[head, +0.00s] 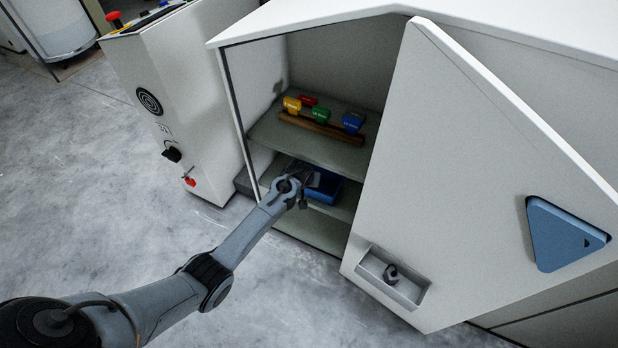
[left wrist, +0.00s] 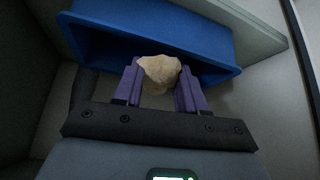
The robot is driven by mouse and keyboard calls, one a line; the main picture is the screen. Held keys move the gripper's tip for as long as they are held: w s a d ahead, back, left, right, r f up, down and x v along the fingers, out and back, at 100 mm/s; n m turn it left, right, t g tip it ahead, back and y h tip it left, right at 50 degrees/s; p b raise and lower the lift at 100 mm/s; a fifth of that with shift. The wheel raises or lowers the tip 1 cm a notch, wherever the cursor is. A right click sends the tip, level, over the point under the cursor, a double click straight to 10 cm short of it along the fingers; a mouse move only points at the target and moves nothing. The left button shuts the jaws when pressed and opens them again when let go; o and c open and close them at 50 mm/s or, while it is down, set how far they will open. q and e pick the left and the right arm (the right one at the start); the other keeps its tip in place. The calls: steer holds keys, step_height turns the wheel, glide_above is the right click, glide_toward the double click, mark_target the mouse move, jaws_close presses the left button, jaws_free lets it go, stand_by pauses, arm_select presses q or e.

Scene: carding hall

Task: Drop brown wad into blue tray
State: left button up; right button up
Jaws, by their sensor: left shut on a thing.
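The blue tray (head: 325,186) sits on a lower shelf inside the open white cabinet. In the left wrist view the blue tray (left wrist: 165,40) fills the upper part, with its near rim just beyond my fingertips. My left gripper (head: 303,184) reaches into the cabinet at the tray's near left side. In the left wrist view its purple fingers (left wrist: 160,85) are shut on a tan-brown wad (left wrist: 158,72). The wad overlaps the tray's near edge in that view; I cannot tell how far it is over the tray. My right gripper is not in view.
The shelf above (head: 345,153) holds a wooden rack (head: 322,127) with yellow, red, green and blue items. A white control box (head: 185,95) stands left; floor is clear in front.

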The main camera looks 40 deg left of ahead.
arm_select(q)
steer(key=o, duration=1)
steer(key=shift+r, duration=0.5)
steer(key=shift+s+r+p, duration=0.25)
steer(key=shift+r+p, duration=0.7)
steer(key=shift+p, duration=0.05)
steer(key=s+d+p, duration=0.5)
steer(key=s+p, duration=0.1)
steer(key=s, duration=0.4)
steer(key=s+d+r+m+h, duration=0.1)
steer(key=s+d+r, duration=0.3)
steer(key=s, duration=0.4)
steer(key=s+d+r+m+g+h, duration=0.1)
steer(key=s+d+r+m, duration=0.2)
steer(key=s, duration=0.6)
steer(key=s+d+r+m+g, duration=0.1)
steer(key=s+d+r+m, duration=0.1)
steer(key=s+d+r, duration=0.4)
steer(key=s, duration=0.3)
steer(key=shift+s+r+m+h, duration=0.15)
steer(key=shift+r+m+h, duration=0.25)
steer(key=shift+r, duration=0.1)
